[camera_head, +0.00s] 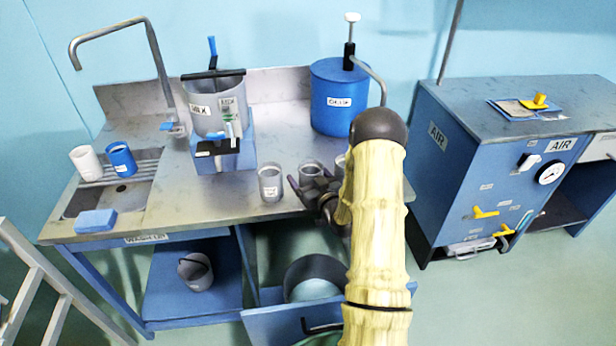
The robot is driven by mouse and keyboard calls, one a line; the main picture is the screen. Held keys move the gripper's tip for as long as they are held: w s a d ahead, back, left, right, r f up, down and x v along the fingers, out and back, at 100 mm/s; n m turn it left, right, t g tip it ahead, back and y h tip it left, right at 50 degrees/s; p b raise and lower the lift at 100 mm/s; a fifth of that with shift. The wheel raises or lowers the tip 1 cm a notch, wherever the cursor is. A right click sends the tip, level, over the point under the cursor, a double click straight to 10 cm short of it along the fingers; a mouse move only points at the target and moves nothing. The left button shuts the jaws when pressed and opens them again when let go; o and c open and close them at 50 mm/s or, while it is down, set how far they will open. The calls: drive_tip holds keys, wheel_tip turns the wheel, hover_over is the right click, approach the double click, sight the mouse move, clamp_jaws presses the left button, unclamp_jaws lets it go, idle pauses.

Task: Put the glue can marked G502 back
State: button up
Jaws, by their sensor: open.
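Several small grey cans stand upright near the front edge of the metal worktop (290,148). The left can (270,184) has a white label too small to read. A middle can (311,170) is just behind my gripper, and another can (340,164) is partly hidden by my arm. I cannot tell which is marked G502. My dark gripper (306,194) is open at the worktop's front edge, right of the left can. Whether it touches the middle can is unclear.
A grey pot (202,119) on a blue stand and a blue drum (332,105) stand behind. The sink side holds a white cup (86,162), a blue cup (121,158) and a sponge (96,221). An open drawer (270,325) juts out below. An AIR cabinet (450,160) stands right.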

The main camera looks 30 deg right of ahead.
drive_tip(key=shift+r, duration=0.15)
drive_tip(key=s+b, duration=0.1)
drive_tip(key=s, duration=1.1)
drive_tip(key=shift+d+b, duration=0.2)
drive_tip(key=shift+b, duration=0.15)
drive_tip(key=a+n+g, duration=0.1)
drive_tip(key=a+g, duration=0.6)
drive_tip(key=s+a+r+g, duration=0.3)
drive_tip(key=s+a+g, duration=0.1)
drive_tip(key=s, duration=0.3)
drive_tip(key=s+a+r+m+g, duration=0.1)
drive_tip(key=s+a+r+g, duration=0.2)
drive_tip(key=s+a, duration=0.4)
drive_tip(key=shift+s+m+g+h, duration=0.3)
drive_tip(key=shift+s+g, duration=0.3)
drive_tip(key=shift+g, duration=0.1)
